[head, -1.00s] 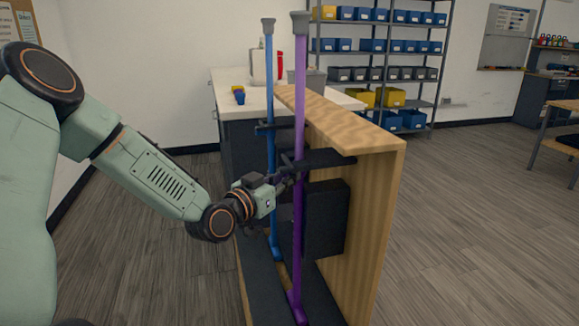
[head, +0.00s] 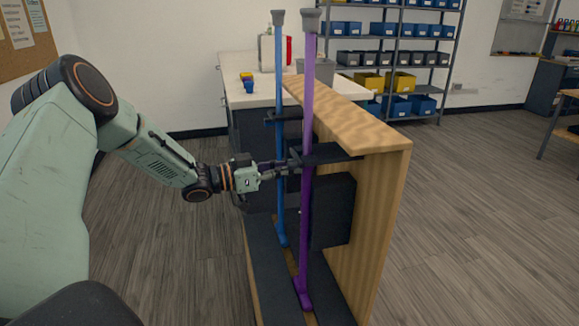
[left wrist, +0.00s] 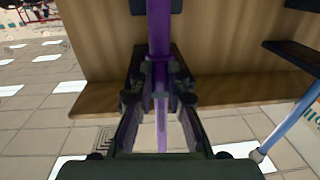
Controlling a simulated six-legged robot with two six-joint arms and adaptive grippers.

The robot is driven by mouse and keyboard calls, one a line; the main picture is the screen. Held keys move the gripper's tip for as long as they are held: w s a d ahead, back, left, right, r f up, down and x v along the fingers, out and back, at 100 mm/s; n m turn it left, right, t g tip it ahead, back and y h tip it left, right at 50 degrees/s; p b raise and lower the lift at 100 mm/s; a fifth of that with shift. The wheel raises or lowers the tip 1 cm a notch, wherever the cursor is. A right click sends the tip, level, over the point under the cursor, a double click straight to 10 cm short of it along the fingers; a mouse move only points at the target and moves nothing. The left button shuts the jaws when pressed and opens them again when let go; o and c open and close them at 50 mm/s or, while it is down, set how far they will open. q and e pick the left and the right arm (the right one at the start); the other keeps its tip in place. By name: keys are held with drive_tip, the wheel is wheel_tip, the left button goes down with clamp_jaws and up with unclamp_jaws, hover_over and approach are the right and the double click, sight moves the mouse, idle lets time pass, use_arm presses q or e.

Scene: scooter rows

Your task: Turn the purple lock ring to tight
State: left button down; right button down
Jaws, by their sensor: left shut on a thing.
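A purple scooter (head: 310,110) stands upright at the near end of the wooden rack (head: 385,190), a grey cap on top of its column. My left gripper (head: 300,164) reaches it from the left, just beside the dark bracket on the rack. In the left wrist view its two dark fingers (left wrist: 159,98) are closed on the purple column (left wrist: 159,30), one on each side. The fingers cover most of the lock ring there, and I cannot read its tight or loose position. My right gripper is not in view.
A blue scooter (head: 280,120) stands close behind the purple one; its pole (left wrist: 290,130) crosses the right of the left wrist view. A dark bracket (head: 335,154) and a dark block (head: 333,210) stick out from the rack. Floor to the right is free.

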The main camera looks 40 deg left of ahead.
use_arm(q)
drive_tip(key=shift+f+m+g+h, duration=0.1)
drive_tip(key=shift+m+g+h, duration=0.3)
drive_tip(key=shift+h, duration=0.1)
drive_tip(key=c, duration=1.3)
unclamp_jaws()
drive_tip(key=shift+w, duration=0.1)
drive_tip(key=shift+v, duration=3.8)
